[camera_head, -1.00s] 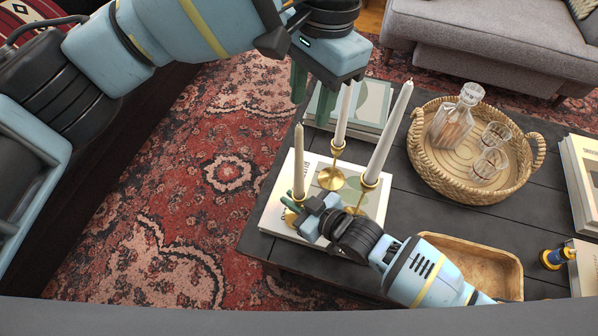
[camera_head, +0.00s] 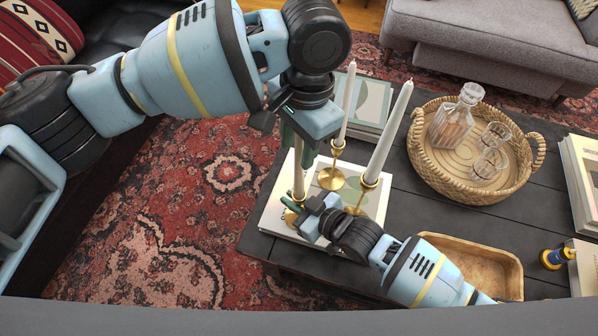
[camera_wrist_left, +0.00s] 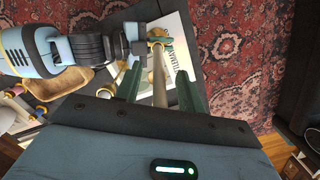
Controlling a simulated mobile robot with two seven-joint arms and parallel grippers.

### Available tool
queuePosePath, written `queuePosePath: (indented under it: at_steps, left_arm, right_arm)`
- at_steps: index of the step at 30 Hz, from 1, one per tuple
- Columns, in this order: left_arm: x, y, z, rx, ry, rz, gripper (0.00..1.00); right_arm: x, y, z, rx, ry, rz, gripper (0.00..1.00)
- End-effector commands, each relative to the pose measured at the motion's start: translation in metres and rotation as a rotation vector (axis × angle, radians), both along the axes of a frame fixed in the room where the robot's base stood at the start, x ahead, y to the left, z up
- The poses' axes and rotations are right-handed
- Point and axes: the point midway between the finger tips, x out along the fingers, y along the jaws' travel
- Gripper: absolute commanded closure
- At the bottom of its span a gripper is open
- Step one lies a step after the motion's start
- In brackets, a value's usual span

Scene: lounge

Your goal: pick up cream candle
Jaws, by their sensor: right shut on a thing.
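The cream candle (camera_head: 298,182) stands upright in the leftmost brass holder (camera_head: 291,216) on a white book (camera_head: 268,214). Its top is hidden behind my left gripper (camera_head: 297,148) in the head view. In the left wrist view, the candle (camera_wrist_left: 159,82) runs between the two green fingers of my left gripper (camera_wrist_left: 160,92), which are apart, with gaps on both sides. My right gripper (camera_head: 300,214) is low at the candle's foot, shut on the brass holder. It also shows in the left wrist view (camera_wrist_left: 158,42).
Two whiter candles, a tall one (camera_head: 388,135) and another (camera_head: 347,105), stand close to the right in brass holders. A wicker tray (camera_head: 420,165) with a decanter and glasses is further right. A wooden tray (camera_head: 480,262) lies beside my right arm.

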Motion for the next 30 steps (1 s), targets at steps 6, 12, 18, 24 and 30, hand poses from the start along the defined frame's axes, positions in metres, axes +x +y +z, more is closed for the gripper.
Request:
queuePosePath:
  at_steps: [6, 12, 18, 24, 30]
  left_arm:
    - [-0.0001, 0.0003, -0.0026, 0.0, 0.0, 0.0, 0.61]
    - [-0.0002, 0.0002, -0.0023, 0.0, 0.0, 0.0, 0.79]
    - [-0.0002, 0.0001, -0.0021, -0.001, -0.001, 0.0, 1.0]
    - [-0.0002, 0.0, -0.002, -0.001, -0.001, 0.0, 1.0]
    - [0.0, -0.0003, 0.0016, -0.002, -0.001, -0.001, 1.0]
  right_arm:
    - [0.0001, 0.0, -0.0001, 0.0, 0.0, 0.0, 1.0]
    - [0.0, 0.0, 0.0, 0.0, 0.0, 0.0, 1.0]
    - [0.0, 0.0, 0.0, 0.0, 0.0, 0.0, 1.0]
    - [0.0001, 0.0001, 0.0, 0.0, 0.0, 0.0, 1.0]
    - [0.0001, 0.0001, 0.0, 0.0, 0.0, 0.0, 1.0]
